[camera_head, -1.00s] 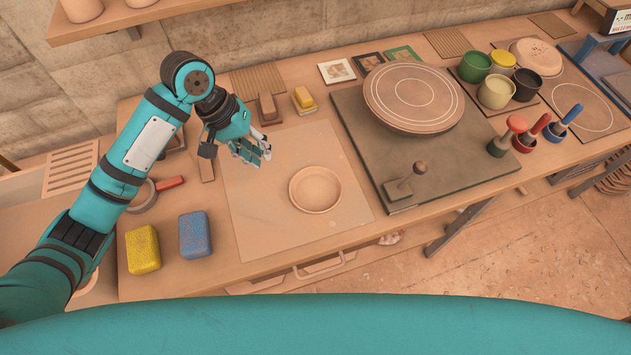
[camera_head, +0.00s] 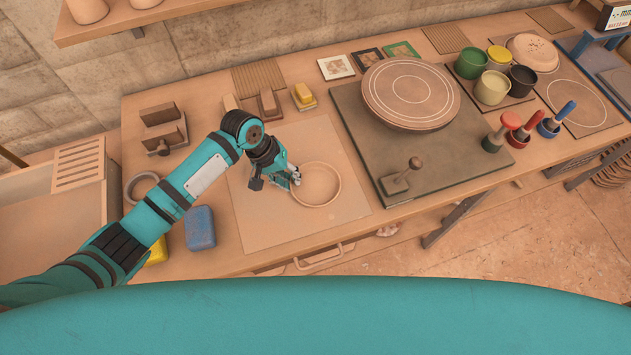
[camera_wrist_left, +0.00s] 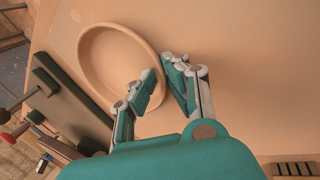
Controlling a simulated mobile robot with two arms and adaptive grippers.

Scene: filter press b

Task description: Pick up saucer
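The saucer (camera_head: 318,186) is a shallow round tan dish with a raised rim, lying on a pale square mat (camera_head: 250,215) on the workbench. It also shows in the left wrist view (camera_wrist_left: 95,55). My left gripper (camera_head: 292,181) is at the saucer's left rim in the head view. In the left wrist view the gripper (camera_wrist_left: 165,90) has its fingers apart, one over the inside of the saucer and the other outside the rim. I cannot tell whether either finger touches the rim. My right gripper is not in view.
A green board with a round turntable (camera_head: 410,95) and a small handled tool (camera_head: 402,180) lies right of the mat. A blue block (camera_head: 200,229) and a yellow block (camera_head: 157,252) are at the left. Cups (camera_head: 492,88) stand at the back right.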

